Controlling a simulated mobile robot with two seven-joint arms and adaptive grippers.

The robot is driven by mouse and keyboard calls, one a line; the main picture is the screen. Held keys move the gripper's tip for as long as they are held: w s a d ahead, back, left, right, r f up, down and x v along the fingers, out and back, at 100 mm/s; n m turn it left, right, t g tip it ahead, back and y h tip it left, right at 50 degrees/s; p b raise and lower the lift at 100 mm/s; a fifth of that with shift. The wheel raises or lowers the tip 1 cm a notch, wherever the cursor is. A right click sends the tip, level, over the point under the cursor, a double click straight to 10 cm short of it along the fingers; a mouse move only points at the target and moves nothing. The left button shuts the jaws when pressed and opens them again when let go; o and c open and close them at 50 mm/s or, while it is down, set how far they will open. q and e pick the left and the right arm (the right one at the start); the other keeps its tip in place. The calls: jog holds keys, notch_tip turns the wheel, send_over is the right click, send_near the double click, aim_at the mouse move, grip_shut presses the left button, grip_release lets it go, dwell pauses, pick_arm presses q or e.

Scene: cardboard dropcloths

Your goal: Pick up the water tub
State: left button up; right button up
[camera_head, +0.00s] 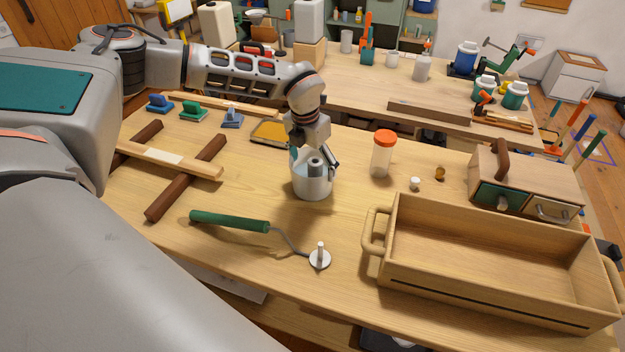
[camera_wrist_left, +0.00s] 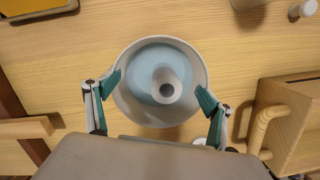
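The water tub (camera_head: 313,187) is a round pale grey pot on the wooden table, with bluish water and a hollow grey post in its middle. In the left wrist view the tub (camera_wrist_left: 134,112) is seen from above, between the fingers. My left gripper (camera_head: 314,160) points down over the tub. Its two green-padded fingers are spread wide, one at each side of the rim, as the left wrist view of the gripper (camera_wrist_left: 158,86) shows. I cannot tell whether the pads touch the wall. My right gripper is not in view.
A green-handled roller frame (camera_head: 230,221) lies in front of the tub. An open wooden tray (camera_head: 480,278) stands at right, and an orange-lidded jar (camera_head: 381,157) behind right. Brown wooden bars (camera_head: 187,178) lie at left, and a yellow-edged tray (camera_head: 270,132) behind.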

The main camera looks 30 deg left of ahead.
pick_arm(q)
jog(key=c, duration=1.2)
jog(key=shift+r, duration=0.15)
jog(key=shift+c, duration=0.2)
